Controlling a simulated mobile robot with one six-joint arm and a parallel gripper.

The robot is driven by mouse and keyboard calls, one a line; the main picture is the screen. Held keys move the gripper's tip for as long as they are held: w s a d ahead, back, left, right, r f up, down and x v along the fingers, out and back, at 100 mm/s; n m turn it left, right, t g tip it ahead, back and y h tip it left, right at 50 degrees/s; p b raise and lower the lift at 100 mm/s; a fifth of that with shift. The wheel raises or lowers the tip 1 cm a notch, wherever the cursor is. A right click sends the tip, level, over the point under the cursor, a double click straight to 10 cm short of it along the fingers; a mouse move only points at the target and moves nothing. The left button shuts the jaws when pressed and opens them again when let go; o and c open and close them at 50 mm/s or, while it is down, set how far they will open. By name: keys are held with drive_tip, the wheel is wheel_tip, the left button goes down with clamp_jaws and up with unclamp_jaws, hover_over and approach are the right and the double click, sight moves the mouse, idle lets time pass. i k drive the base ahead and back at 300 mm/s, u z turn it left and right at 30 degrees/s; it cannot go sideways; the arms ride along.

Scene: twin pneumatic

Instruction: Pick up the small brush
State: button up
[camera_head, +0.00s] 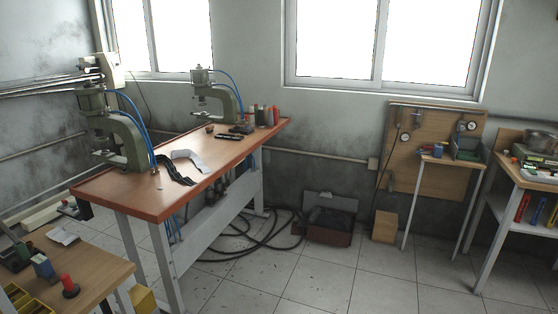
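The orange-brown workbench (150,205) carries two green presses, a near one (127,140) and a far one (232,103). A small dark elongated item (229,136) lies on the bench in front of the far press. It may be the small brush, but it is too small to tell. Black strips (172,172) and a pale grey piece (190,160) lie nearer. I cannot make out my gripper in this view.
A side table (95,270) with a red-topped item (68,286) stands front left. Black hoses (240,245) lie on the floor by an open dark box (331,220). A small table (455,160) and shelves (535,183) stand right. The tiled floor front right is clear.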

sight(209, 129)
drive_tip(key=u, duration=0.2)
drive_tip(key=i, duration=0.8)
drive_tip(key=u, duration=0.45)
drive_tip(key=i, duration=1.65)
drive_tip(key=u, duration=0.3)
